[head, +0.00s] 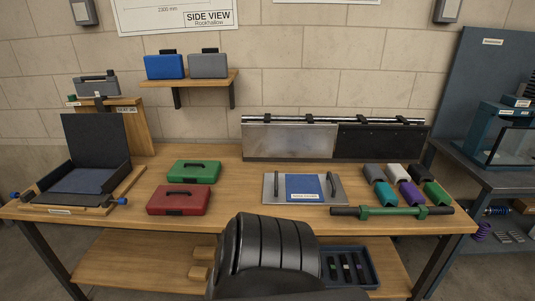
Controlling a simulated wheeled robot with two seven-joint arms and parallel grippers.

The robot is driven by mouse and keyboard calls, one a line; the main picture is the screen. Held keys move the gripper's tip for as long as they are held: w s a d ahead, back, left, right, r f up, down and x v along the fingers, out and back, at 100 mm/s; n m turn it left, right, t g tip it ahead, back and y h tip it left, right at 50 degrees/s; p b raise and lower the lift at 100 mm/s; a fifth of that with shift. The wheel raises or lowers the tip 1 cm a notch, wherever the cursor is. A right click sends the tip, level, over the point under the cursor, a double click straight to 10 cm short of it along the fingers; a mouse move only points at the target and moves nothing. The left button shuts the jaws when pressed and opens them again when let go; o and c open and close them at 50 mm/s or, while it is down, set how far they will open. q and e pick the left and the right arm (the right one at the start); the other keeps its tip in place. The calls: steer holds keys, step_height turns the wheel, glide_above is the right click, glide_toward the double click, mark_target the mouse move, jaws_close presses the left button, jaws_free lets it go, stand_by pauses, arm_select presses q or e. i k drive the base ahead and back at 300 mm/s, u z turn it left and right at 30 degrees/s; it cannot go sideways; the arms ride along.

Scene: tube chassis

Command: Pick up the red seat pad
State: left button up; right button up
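The red seat pad (179,200) lies flat on the wooden table, left of the middle. It looks like a flat red case with a dark handle on top. A similar green one (194,171) lies just behind it, with a narrow gap between them. Nothing covers the red pad. Neither of my grippers shows in the head view.
A blue case (164,66) and a grey case (208,65) stand on a wall shelf (184,83). An open dark folding box (94,163) is left. A metal plate (334,188) with handles, a green-and-black bar (392,211) and several coloured blocks are right. Bare wood surrounds the red pad.

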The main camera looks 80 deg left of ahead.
mark_target(167, 200)
steer(key=i, duration=0.5)
steer(key=u, duration=2.35)
